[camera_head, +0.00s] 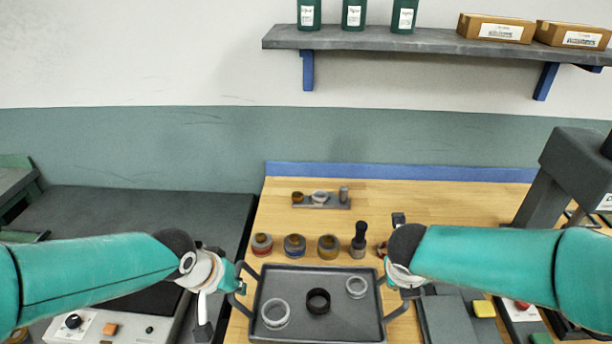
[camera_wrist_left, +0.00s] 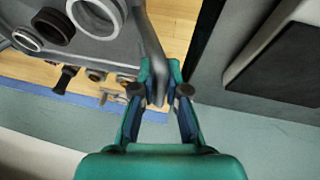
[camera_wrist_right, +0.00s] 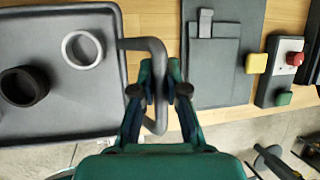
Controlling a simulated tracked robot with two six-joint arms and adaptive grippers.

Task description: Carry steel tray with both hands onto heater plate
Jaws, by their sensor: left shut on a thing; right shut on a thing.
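The grey steel tray (camera_head: 338,284) is at the front of the wooden bench, with two light rings and a dark ring in it. My left gripper (camera_head: 238,284) is shut on its left handle, which also shows between the fingers in the left wrist view (camera_wrist_left: 157,95). My right gripper (camera_head: 388,284) is shut on its right handle, seen in the right wrist view (camera_wrist_right: 160,95). The tray looks about level; I cannot tell whether it touches the bench. The dark heater plate (camera_head: 158,298) is left of the tray, partly behind my left arm. It shows in the left wrist view (camera_wrist_left: 288,68).
Several small pots (camera_head: 294,246) and a dark-handled tool (camera_head: 359,240) stand just behind the tray. A small rack (camera_head: 321,201) is farther back. The heater's control panel (camera_head: 88,326) faces front. A grey pad (camera_head: 450,318) and a red-button box (camera_wrist_right: 287,68) lie right of the tray.

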